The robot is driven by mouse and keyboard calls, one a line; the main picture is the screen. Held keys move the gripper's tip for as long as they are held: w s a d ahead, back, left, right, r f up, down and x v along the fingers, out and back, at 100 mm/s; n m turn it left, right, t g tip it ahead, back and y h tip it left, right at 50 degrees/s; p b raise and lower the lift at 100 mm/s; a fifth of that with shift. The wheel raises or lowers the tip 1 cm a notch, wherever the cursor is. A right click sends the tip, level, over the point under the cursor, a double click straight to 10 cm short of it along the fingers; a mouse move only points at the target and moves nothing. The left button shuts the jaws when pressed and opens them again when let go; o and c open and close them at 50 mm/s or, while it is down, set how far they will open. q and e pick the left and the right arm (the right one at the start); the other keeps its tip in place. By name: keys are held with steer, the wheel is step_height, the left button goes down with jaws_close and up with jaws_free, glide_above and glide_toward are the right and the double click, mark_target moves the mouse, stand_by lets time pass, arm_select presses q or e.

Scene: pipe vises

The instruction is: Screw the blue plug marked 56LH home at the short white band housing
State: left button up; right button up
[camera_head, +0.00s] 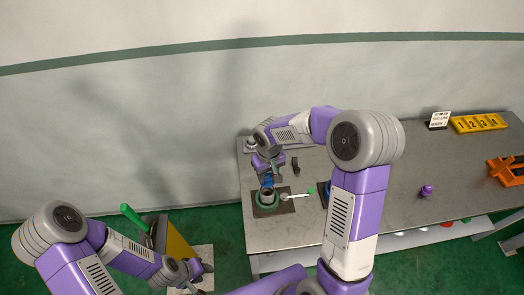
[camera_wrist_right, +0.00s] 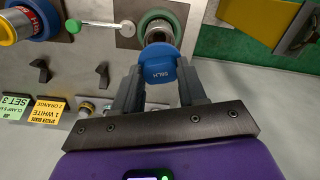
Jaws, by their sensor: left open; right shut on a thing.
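The blue plug (camera_wrist_right: 160,68) sits between the fingers of my right gripper (camera_wrist_right: 158,88) in the right wrist view; its small marking looks like 56LH. The plug also shows in the head view (camera_head: 267,181), below my right gripper (camera_head: 267,165), which is shut on it. The plug is at the mouth of a grey-white pipe housing (camera_head: 267,197) held in a green ring (camera_wrist_right: 160,17). The plug covers the mouth, so I cannot tell how deep it sits. My left gripper (camera_head: 194,273) is open and empty, low at the left, away from the bench.
A green-tipped white lever (camera_wrist_right: 95,24) lies beside the housing. A blue-ringed fixture (camera_wrist_right: 42,17) is nearby. Dark hooks (camera_wrist_right: 102,75) stand on the bench. A yellow numbered tray (camera_head: 479,123), a purple knob (camera_head: 427,190) and an orange fixture (camera_head: 507,171) are at right.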

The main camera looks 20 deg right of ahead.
mark_target(268, 177)
steer(key=shift+w+d+r, duration=0.1)
steer(key=shift+w+r, duration=0.05)
steer(key=shift+w, duration=0.15)
steer(key=shift+s, duration=0.1)
steer(key=shift+s, duration=0.15)
steer(key=shift+f+b, duration=1.75)
steer(key=shift+f, duration=0.15)
steer(key=shift+f+b, duration=1.5)
steer(key=shift+f, duration=0.1)
steer(key=o, duration=1.1)
